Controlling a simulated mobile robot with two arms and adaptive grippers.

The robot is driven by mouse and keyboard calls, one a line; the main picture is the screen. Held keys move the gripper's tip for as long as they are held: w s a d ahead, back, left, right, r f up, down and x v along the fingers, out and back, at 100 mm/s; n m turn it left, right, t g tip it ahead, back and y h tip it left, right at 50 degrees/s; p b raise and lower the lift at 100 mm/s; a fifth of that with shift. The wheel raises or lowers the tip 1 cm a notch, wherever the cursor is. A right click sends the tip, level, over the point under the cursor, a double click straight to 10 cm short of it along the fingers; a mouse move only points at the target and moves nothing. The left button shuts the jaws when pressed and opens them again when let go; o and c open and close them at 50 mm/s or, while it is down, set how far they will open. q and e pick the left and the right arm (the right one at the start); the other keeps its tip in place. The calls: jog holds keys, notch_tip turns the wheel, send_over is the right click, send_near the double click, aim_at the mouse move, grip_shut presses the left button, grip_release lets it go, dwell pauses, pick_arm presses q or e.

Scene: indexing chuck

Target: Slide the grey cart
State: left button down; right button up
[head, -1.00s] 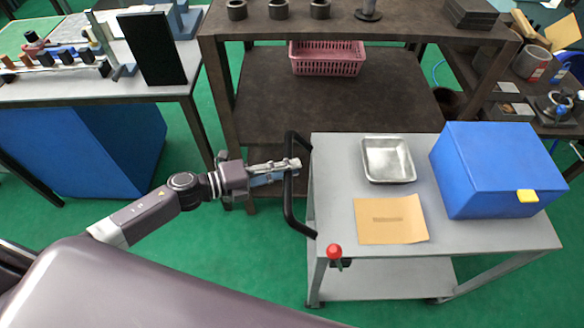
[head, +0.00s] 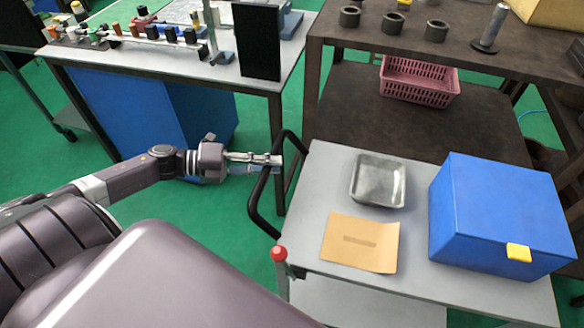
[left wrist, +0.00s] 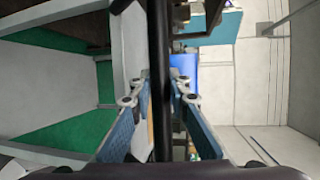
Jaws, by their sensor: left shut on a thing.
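The grey cart (head: 320,178) stands right of centre in the head view, with a black handle (head: 262,205) on its left end. My left gripper (head: 268,162) is at the upper part of this handle, shut on it. In the left wrist view the black handle (left wrist: 160,70) runs upright between the two blue-padded fingers (left wrist: 160,115). A metal tray (head: 378,181), a tan sheet (head: 360,243) and a blue box (head: 500,215) with a yellow latch rest on the cart top. A red knob (head: 279,254) stands at its near left corner. My right gripper is out of view.
A dark workbench (head: 430,115) with a pink basket (head: 418,82) on its lower shelf stands behind the cart. A grey table (head: 255,78) with a blue block beneath is at the upper left. Green floor (head: 190,220) is free left of the cart.

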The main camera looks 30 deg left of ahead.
pick_arm(q)
jog(key=shift+s+a+f, duration=0.1)
jog(key=shift+s+a, duration=0.1)
jog(key=shift+a, duration=0.75)
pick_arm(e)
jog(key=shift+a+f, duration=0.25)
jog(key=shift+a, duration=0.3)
pick_arm(q)
jog(key=c, duration=1.8)
grip_release()
jog(key=shift+s+a, duration=0.15)
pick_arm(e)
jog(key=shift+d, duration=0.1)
pick_arm(q)
jog(key=v, duration=1.2)
